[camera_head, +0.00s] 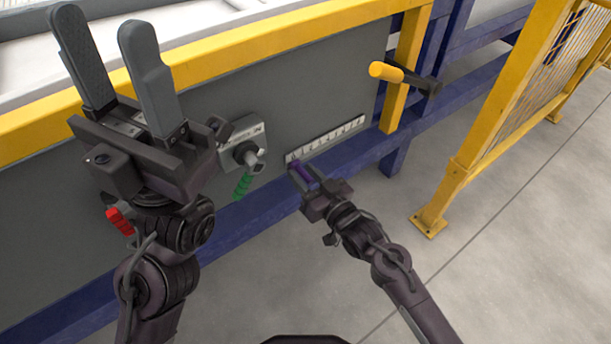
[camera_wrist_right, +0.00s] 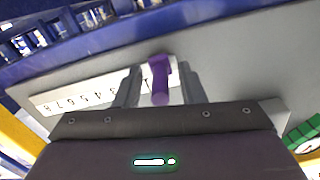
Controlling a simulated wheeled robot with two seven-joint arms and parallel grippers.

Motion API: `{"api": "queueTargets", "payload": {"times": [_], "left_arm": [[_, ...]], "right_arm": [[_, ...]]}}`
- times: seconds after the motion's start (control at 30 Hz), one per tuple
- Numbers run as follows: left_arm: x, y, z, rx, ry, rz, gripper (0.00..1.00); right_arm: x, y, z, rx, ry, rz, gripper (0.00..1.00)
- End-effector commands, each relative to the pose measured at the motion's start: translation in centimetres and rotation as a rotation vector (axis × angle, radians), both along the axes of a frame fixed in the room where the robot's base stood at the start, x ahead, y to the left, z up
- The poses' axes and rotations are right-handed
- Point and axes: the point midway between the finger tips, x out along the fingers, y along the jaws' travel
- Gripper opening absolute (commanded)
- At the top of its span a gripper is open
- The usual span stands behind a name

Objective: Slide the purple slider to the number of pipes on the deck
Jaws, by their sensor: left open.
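The purple slider (camera_wrist_right: 160,80) sits at the low-number end of a white numbered scale (camera_wrist_right: 75,96). In the head view, the scale (camera_head: 326,139) is on the grey panel, and the slider (camera_head: 304,175) shows at its left end. My right gripper (camera_head: 308,178) is around the slider. In the right wrist view its fingers (camera_wrist_right: 160,88) stand apart on either side of it, with a visible gap at the left finger. My left gripper (camera_head: 110,62) is open and empty, raised before the panel. No pipes can be made out.
A red handle (camera_head: 120,221) is by my left arm.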

Motion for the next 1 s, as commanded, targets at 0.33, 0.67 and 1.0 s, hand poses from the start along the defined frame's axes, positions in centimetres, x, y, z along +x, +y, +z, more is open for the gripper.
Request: {"api": "queueTargets", "payload": {"times": [0.33, 0.67, 1.0], "left_arm": [[0.0, 0.0, 0.0, 0.0, 0.0, 0.0, 0.47], [0.0, 0.0, 0.3, 0.0, 0.0, 0.0, 0.47], [0.2, 0.1, 0.4, -0.003, 0.023, 0.0, 0.47]], "right_arm": [[0.0, 0.0, 0.0, 0.0, 0.0, 0.0, 0.0], [0.6, -0.9, 0.0, -0.005, -0.002, 0.0, 0.0], [5.2, -7.2, -0.1, -0.005, -0.001, -0.001, 0.0]]}}
